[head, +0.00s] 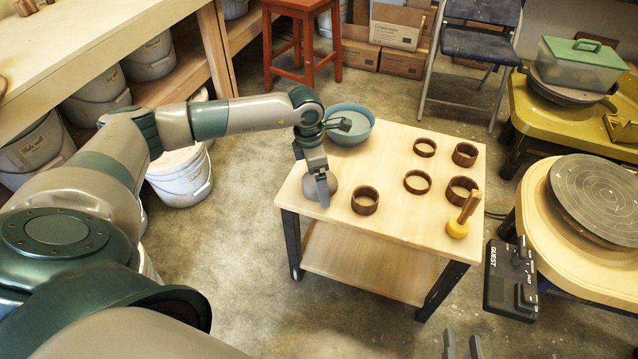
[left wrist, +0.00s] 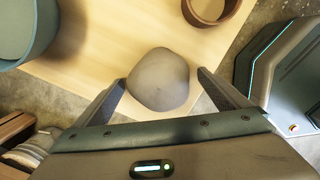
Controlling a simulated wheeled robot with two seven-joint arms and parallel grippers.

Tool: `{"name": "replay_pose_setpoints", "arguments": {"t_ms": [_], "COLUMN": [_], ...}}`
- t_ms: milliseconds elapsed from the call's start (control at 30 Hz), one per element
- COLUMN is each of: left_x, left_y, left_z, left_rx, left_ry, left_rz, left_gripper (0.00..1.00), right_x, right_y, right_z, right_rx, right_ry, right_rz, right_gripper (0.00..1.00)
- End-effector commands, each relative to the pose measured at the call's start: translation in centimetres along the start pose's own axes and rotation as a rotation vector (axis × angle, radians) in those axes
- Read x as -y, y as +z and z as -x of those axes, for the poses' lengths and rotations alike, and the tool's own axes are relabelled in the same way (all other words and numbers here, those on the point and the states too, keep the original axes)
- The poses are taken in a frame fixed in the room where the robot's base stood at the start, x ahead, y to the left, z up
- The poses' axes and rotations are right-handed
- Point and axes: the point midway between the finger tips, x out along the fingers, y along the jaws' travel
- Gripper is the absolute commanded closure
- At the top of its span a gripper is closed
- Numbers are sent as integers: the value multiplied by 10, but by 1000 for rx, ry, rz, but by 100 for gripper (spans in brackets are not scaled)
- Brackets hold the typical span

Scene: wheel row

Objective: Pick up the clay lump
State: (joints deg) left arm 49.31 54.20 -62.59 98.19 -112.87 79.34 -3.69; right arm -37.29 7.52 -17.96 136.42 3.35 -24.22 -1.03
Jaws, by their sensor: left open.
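The clay lump (head: 309,189) is a smooth grey rounded mass on the left front part of the light wooden table (head: 405,235). It shows fully in the left wrist view (left wrist: 158,80). My left gripper (head: 323,193) points down at it and hides part of it in the head view. In the left wrist view the fingers of my left gripper (left wrist: 162,80) are spread on either side of the lump, with a gap at the right finger. The gap at the left finger is too small to judge. My right gripper (head: 462,343) is open and empty at the bottom edge, away from the table.
A blue-green bowl (head: 350,112) stands behind the lump. A brown ring (head: 365,201) stands just right of it, with several more rings farther right. A pottery wheel (head: 600,195) stands farther right.

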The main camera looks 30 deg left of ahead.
Motion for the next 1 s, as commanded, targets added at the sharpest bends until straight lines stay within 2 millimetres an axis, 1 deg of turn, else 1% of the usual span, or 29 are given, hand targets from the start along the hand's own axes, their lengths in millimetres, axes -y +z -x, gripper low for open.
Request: {"name": "replay_pose_setpoints", "arguments": {"t_ms": [300,333,367,400,467,500,533,833,1000], "left_x": [0,0,0,0,0,0,0,0,0], "left_y": [0,0,0,0,0,0,0,1,2], "left_z": [0,0,0,0,0,0,0,2,10], "left_rx": [0,0,0,0,0,0,0,1,2], "left_ry": [-1,-1,-1,-1,-1,-1,-1,1,0], "left_rz": [0,0,0,0,0,0,0,0,0], "left_gripper": [5,7,15,24,38,48,53,54,54], "right_x": [0,0,0,0,0,0,0,0,0], "right_y": [1,1,1,1,1,1,1,1,4], "right_z": [0,0,0,0,0,0,0,0,1], "right_rx": [4,4,5,5,5,5,6,7,23], "right_ry": [0,0,0,0,0,0,0,0,0], "right_rz": [0,0,0,0,0,0,1,1,-1], "right_gripper": [69,69,69,69,69,69,69,69,69]}}
